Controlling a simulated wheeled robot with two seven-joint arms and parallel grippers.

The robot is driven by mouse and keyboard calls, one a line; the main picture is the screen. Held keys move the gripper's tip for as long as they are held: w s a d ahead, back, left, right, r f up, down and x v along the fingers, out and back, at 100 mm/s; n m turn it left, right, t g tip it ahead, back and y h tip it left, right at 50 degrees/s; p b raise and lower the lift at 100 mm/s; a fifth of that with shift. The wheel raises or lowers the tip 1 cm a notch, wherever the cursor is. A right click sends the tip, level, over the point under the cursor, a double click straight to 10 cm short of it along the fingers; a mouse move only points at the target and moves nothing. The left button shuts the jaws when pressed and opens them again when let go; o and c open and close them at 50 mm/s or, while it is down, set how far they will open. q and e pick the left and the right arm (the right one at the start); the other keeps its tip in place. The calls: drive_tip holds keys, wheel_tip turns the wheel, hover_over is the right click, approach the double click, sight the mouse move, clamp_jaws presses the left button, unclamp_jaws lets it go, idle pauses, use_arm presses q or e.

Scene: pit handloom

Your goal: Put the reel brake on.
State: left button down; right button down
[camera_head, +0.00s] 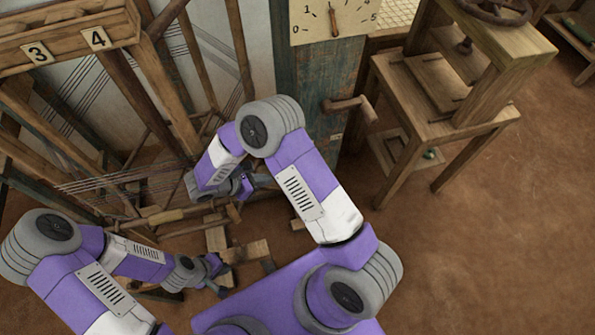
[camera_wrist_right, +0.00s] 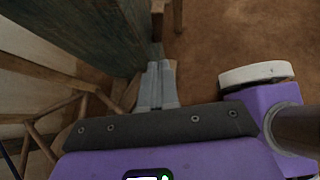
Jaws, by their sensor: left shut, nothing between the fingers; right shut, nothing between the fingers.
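A wooden crank-like handle (camera_head: 350,106) sticks out from the side of a teal post (camera_head: 305,85). I cannot tell whether it is the reel brake; no part is clearly marked as such. A slatted wooden frame (camera_head: 145,90) with stretched threads stands left of the post. My right gripper (camera_head: 262,181) is shut and empty, low beside the post, below and left of the handle. In the right wrist view its grey fingers (camera_wrist_right: 157,84) are together next to the post's foot. My left gripper (camera_head: 217,274) is shut and empty at the lower left, near wooden blocks.
A dial plate (camera_head: 333,18) with a pointer is on top of the post. A beam (camera_head: 65,38) carries plates 3 and 4. A wooden press (camera_head: 440,100) stands right of the post. Wooden blocks (camera_head: 258,249) lie low by my arms. The brown floor (camera_head: 500,230) at right is clear.

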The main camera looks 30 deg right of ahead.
drive_tip(key=shift+d+f, duration=0.1)
drive_tip(key=d+r+b+x, duration=0.1)
drive_tip(key=r+b+x, duration=0.1)
drive_tip(key=x, duration=1)
drive_tip(key=shift+d+b, duration=0.5)
drive_tip(key=shift+d, duration=0.15)
